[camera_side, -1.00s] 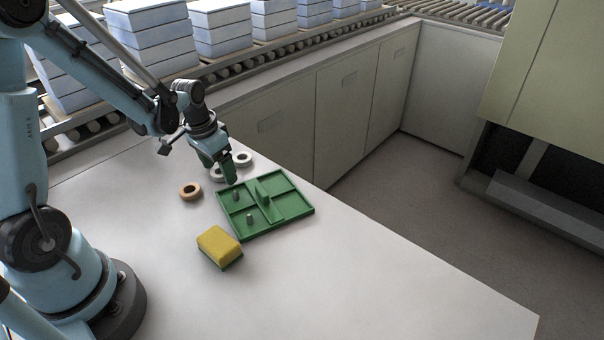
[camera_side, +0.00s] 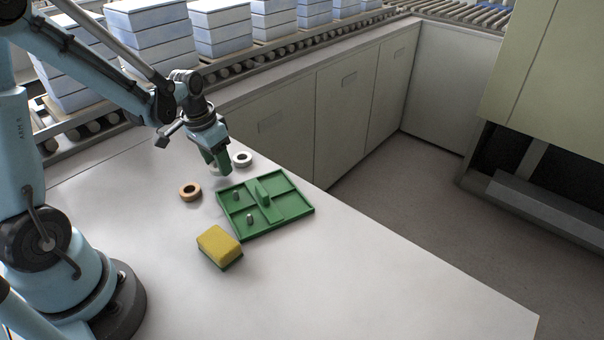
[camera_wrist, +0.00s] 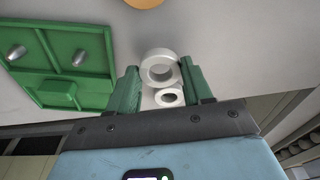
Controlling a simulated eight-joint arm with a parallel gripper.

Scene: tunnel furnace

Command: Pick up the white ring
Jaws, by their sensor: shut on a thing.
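My gripper (camera_side: 216,164) has green fingers and is shut on a white ring. In the wrist view the held white ring (camera_wrist: 160,68) sits between the tips of my gripper (camera_wrist: 160,72). In the side view the fingers mostly hide it, and it appears slightly above the table. A second white ring (camera_side: 242,159) lies on the table just right of my gripper. It also shows in the wrist view (camera_wrist: 168,97), looking smaller beyond the held ring.
An orange-brown ring (camera_side: 190,191) lies left of the green tray (camera_side: 294,211). The tray has low walls, a raised middle block and two grey pegs. A yellow-and-green sponge (camera_side: 219,245) lies in front. The table's right part is clear. Rollers with stacked boxes run behind.

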